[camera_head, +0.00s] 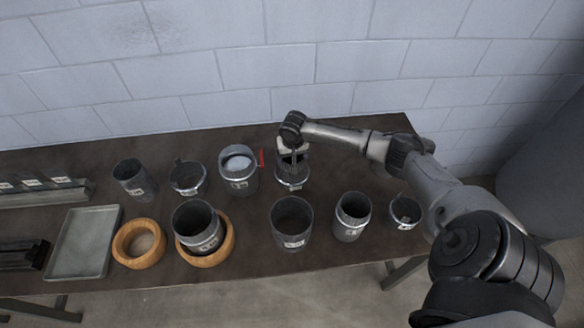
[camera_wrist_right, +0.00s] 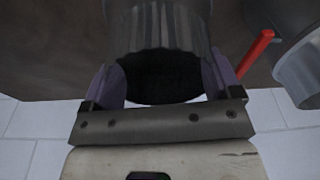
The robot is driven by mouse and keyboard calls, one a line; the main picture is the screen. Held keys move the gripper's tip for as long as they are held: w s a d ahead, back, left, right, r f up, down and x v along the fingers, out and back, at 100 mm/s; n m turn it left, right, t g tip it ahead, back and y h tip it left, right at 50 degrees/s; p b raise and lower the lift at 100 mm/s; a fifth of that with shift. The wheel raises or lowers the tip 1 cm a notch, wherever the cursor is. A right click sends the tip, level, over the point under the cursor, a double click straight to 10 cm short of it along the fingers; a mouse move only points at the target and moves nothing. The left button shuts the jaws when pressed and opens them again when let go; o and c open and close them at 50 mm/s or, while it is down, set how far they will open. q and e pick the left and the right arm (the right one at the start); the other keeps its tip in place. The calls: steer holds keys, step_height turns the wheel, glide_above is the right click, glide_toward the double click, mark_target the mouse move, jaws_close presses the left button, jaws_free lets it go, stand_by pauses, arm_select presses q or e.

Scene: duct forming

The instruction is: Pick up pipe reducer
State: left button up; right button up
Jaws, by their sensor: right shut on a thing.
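My right gripper (camera_head: 292,158) reaches down at the back of the table and is shut on a grey metal pipe piece (camera_head: 290,184), seemingly the pipe reducer, with a pale label on its side. In the right wrist view the two fingers of my right gripper (camera_wrist_right: 163,86) sit on opposite sides of the ribbed piece (camera_wrist_right: 160,30), whose dark open mouth faces the palm. In the head view the gripper covers its upper part. I cannot tell whether it touches the table. My left gripper is not in view.
Close to the left of the held piece stand a red handle (camera_head: 262,158) and a pipe with a whitish inside (camera_head: 238,180). Several more pipe pieces stand in front, including one dark pipe (camera_head: 291,232). Wooden rings (camera_head: 139,262) and a tray (camera_head: 84,208) are left. A wall stands behind.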

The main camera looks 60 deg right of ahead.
steer(key=shift+c, duration=1.1)
steer(key=shift+r, duration=0.1)
